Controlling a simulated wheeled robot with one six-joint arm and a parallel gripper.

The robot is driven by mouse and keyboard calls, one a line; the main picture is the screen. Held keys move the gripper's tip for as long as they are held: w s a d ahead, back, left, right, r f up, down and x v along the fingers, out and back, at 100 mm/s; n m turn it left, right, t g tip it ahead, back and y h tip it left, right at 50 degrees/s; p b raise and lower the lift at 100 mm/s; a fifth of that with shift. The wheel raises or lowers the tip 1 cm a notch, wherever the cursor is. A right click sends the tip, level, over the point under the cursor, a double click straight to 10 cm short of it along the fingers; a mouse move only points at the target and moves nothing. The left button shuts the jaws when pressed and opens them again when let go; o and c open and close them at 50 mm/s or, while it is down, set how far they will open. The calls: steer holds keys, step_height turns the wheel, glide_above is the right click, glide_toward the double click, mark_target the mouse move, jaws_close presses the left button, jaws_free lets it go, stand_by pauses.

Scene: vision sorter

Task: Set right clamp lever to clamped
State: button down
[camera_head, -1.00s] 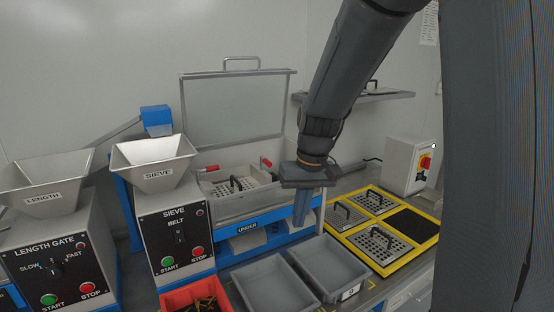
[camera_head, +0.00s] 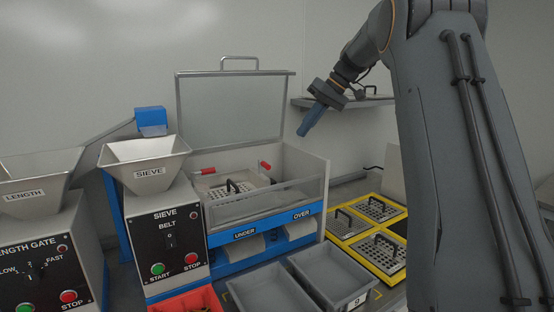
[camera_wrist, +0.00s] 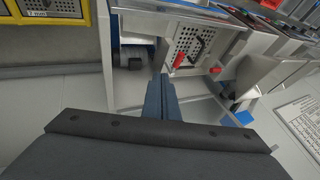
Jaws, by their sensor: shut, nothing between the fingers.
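The right clamp lever (camera_head: 265,166) has a red handle at the back right of the sieve box. The left clamp lever (camera_head: 208,171) is a similar red handle at the back left. Between them lies a perforated sieve plate (camera_head: 219,193) with a black handle. My gripper (camera_head: 304,131) is shut and empty, raised above and to the right of the box, apart from both levers. In the wrist view, two red handles show beyond my fingers (camera_wrist: 161,82); the nearer left one (camera_wrist: 179,60) appears to be the right lever.
The raised clear lid (camera_head: 232,110) stands behind the box. Grey bins (camera_head: 322,271) stand in front, and a yellow-framed rack (camera_head: 372,226) of sieve plates is at the right. A wall shelf (camera_head: 345,101) is behind my gripper. The space above the box is free.

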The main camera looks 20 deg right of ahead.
stand_by(0.4)
steer(key=w+a+f+p, duration=0.2)
steer(key=a+f, duration=0.6)
steer(key=f, duration=0.1)
steer(key=shift+a+p, duration=0.4)
steer(key=shift+s, duration=0.15)
